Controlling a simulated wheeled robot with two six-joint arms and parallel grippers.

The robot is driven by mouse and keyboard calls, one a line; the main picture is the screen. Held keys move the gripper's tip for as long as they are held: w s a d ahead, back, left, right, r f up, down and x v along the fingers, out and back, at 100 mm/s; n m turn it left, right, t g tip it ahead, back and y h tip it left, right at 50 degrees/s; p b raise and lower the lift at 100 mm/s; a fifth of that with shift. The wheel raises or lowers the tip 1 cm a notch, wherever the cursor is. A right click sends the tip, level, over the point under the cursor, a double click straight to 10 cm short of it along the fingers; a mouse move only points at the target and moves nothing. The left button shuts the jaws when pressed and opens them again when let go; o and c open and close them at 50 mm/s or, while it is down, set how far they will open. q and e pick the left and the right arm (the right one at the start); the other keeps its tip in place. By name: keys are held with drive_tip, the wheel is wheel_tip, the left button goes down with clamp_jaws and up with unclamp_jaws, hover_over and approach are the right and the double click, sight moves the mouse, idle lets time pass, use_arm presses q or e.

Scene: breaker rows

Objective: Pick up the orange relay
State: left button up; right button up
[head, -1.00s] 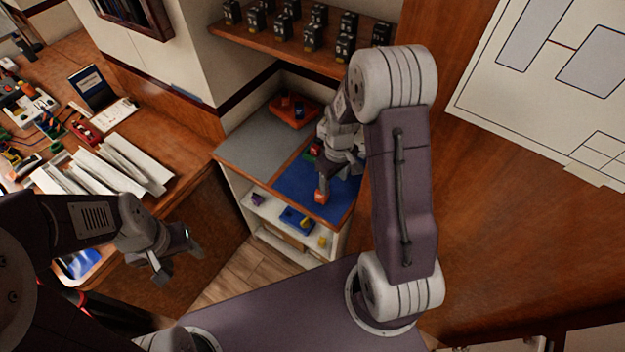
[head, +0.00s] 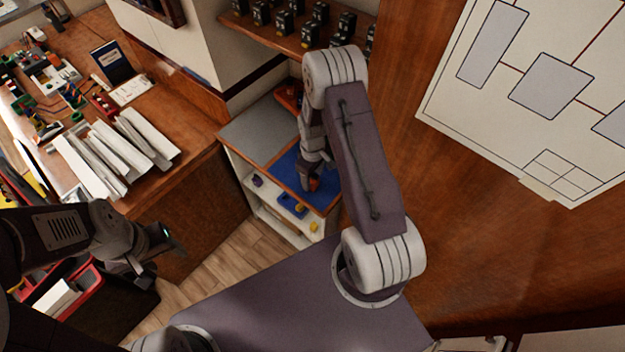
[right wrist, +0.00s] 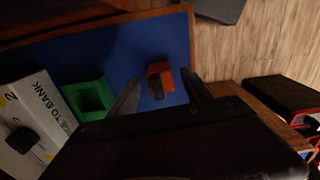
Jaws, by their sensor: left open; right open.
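The orange relay (right wrist: 160,76), with a dark part on its near side, is on the blue surface in the right wrist view. My right gripper (right wrist: 159,80) is open, with one finger on each side of the relay; I cannot tell whether they touch it. In the head view a small part of the relay (head: 314,184) shows beside my right gripper (head: 307,182), which partly hides it. My left gripper (head: 152,264) is open and empty at the lower left, far from the relay.
A green hollow block (right wrist: 88,97) and a white panel with lettering (right wrist: 32,120) are left of the relay. The blue mat (head: 290,162) lies on a low shelf unit. An upper shelf (head: 275,38) holds several black breakers. A cluttered bench (head: 175,110) stands at left.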

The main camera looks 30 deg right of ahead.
sight(312, 178)
wheel_tip(312, 178, down, 2)
drive_tip(key=shift+a+f, duration=0.1)
drive_tip(key=shift+f, duration=0.15)
drive_tip(key=shift+w+f, duration=0.1)
drive_tip(key=shift+f, duration=0.2)
use_arm(q)
drive_tip(key=shift+r, duration=0.45)
use_arm(e)
clamp_jaws()
drive_tip(key=shift+r, duration=0.1)
drive_tip(key=r, duration=0.1)
drive_tip(key=r+b, duration=0.1)
drive_tip(key=r, duration=0.2)
drive_tip(key=shift+s+r, duration=0.15)
drive_tip(key=shift+s, duration=0.1)
use_arm(q)
wheel_tip(312, 178, down, 3)
drive_tip(key=shift+b, duration=0.9)
use_arm(e)
drive_tip(key=s+a+r, duration=0.4)
drive_tip(key=s+r, duration=0.2)
drive_tip(key=s, duration=0.4)
drive_tip(key=shift+s+a+r, duration=0.2)
drive_tip(key=shift+r, duration=0.15)
use_arm(q)
drive_tip(key=shift+w+r, duration=0.1)
use_arm(e)
drive_tip(key=shift+r, duration=0.1)
